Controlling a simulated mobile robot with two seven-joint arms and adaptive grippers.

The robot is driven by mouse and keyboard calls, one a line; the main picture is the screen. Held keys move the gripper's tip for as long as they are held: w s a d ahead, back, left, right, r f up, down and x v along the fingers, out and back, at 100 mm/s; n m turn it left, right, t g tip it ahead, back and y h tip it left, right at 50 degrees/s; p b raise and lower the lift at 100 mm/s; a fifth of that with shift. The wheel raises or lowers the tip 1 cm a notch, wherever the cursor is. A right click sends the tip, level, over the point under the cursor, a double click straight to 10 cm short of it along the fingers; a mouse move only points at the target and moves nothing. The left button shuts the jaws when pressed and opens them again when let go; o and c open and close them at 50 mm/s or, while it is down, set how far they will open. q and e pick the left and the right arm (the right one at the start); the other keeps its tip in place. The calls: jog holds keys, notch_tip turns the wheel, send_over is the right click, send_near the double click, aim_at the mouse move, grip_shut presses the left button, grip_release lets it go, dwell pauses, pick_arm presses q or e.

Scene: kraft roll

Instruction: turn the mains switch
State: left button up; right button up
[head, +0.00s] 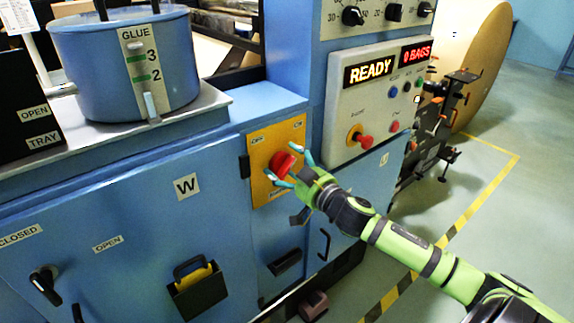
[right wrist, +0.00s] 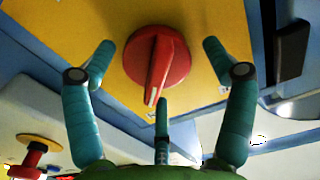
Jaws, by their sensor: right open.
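The mains switch is a red round knob with a raised bar (head: 282,162) on a yellow plate (head: 262,187) marked OFF and ON, on the blue cabinet. In the right wrist view, the knob (right wrist: 156,62) fills the upper middle, and its white-tipped bar points down and slightly left. I cannot tell which label it points at. My right gripper (head: 292,167) is open in front of the knob. In the right wrist view its fingers (right wrist: 159,65) stand on both sides of the knob and below it, with gaps visible. My left gripper is not in view.
Right of the switch is a grey panel (head: 345,120) with READY and 0 BAGS displays and a red button on a yellow base (head: 358,137). A blue glue pot (head: 90,65) stands on the ledge at left. A black holder (head: 197,295) juts out below.

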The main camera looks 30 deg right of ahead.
jog(key=shift+c, duration=0.4)
jog(key=c, duration=1)
jog(key=shift+r, duration=0.1)
